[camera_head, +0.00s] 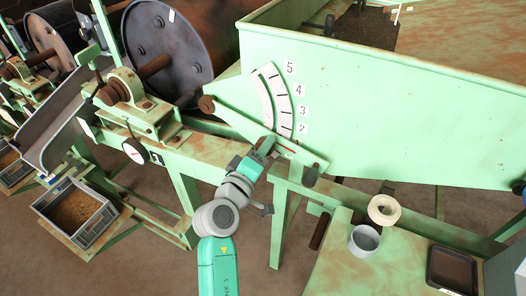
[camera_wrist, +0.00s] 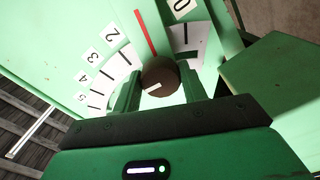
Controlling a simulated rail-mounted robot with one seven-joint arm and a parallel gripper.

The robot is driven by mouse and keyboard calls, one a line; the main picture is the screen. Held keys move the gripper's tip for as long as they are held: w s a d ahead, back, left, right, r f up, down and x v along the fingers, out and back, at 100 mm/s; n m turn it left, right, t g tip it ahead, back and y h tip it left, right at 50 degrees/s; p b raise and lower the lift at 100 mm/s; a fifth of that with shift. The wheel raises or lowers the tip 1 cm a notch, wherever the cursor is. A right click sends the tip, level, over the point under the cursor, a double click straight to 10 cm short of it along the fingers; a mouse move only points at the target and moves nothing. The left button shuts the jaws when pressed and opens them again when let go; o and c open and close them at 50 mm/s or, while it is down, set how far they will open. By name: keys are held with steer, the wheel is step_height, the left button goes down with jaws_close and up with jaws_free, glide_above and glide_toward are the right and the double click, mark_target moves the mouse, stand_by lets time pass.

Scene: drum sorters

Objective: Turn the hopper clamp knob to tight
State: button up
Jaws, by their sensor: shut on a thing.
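The clamp knob (camera_wrist: 160,76) is a round dark brown knob with a short white mark on its face, in the upper middle of the wrist view. My gripper (camera_wrist: 158,88) has one green finger on each side of it and is shut on it. The white mark lies nearly level, a little tilted, low on the face. In the head view my gripper (camera_head: 266,147) is at the lower end of the numbered scale (camera_head: 277,100) on the green hopper (camera_head: 380,110), and the knob is hidden there. A red pointer (camera_wrist: 145,32) lies above the knob in the wrist view.
A green bar (camera_head: 245,125) with dark ends crosses beside my gripper. Drums (camera_head: 165,50) stand at the upper left. A grey crate (camera_head: 75,212) is on the lower left. A grey cup (camera_head: 364,241), a pale ring (camera_head: 384,209) and a dark tray (camera_head: 452,268) are on the right bench.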

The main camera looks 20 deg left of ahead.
steer(key=o, duration=1)
steer(key=s, duration=0.2)
steer(key=s+p, duration=0.1)
steer(key=s, duration=0.4)
steer(key=shift+s+a+p, duration=0.3)
steer(key=shift+s, duration=0.1)
